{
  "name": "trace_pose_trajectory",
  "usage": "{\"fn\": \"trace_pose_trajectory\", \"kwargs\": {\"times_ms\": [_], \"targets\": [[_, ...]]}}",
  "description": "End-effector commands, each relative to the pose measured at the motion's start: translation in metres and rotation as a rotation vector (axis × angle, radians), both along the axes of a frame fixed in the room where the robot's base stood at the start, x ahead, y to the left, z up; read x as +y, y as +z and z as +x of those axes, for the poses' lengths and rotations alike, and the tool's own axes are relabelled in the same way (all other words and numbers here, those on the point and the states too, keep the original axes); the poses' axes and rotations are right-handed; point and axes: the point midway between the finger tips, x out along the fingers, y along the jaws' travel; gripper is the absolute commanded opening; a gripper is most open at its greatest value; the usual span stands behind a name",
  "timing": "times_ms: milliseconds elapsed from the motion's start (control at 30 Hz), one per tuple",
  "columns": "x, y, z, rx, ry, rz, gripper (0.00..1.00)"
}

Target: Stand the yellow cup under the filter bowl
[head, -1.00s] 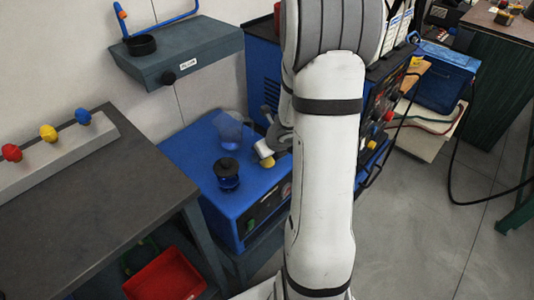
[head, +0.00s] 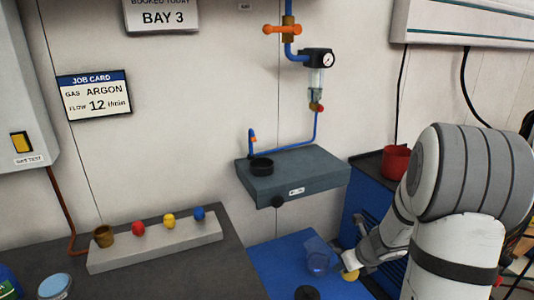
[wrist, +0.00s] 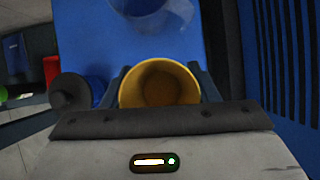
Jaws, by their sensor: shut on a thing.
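The yellow cup (wrist: 160,84) is between the two fingers of my gripper (wrist: 160,88) in the wrist view, its open mouth toward the camera and empty-looking. My gripper is shut on it. In the head view my gripper (head: 354,264) and the cup's yellow part (head: 350,275) are low at the right, by the blue cabinet top; I cannot tell whether the cup touches it. The clear filter bowl (head: 316,80) hangs on the wall pipe beneath a gauge, with a red and brass drain at its bottom. It is well above and left of my gripper.
A grey wall shelf (head: 300,180) with a black ring (head: 260,165) sits below the filter bowl. A translucent blue jug (head: 320,258) and a black-topped thing (head: 307,293) stand close by my gripper on the blue cabinet (head: 275,255). A red pot (head: 396,162) is behind my arm.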

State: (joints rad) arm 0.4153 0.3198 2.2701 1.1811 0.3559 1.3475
Motion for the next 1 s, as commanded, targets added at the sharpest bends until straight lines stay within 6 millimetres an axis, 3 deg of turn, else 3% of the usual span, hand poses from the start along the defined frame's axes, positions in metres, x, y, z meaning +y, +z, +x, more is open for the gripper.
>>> {"fn": "trace_pose_trajectory", "kwargs": {"times_ms": [233, 400, 600, 800, 1000], "targets": [[0.060, 0.014, 0.046, 0.002, 0.646, 0.001, 0.32], [0.095, 0.016, 0.057, 0.003, 1.093, 0.002, 0.32], [0.121, 0.015, 0.057, 0.004, 1.578, 0.001, 0.32], [0.129, 0.013, 0.054, 0.003, 1.880, 0.000, 0.32], [0.129, 0.012, 0.053, 0.002, 1.958, -0.002, 0.32]]}}
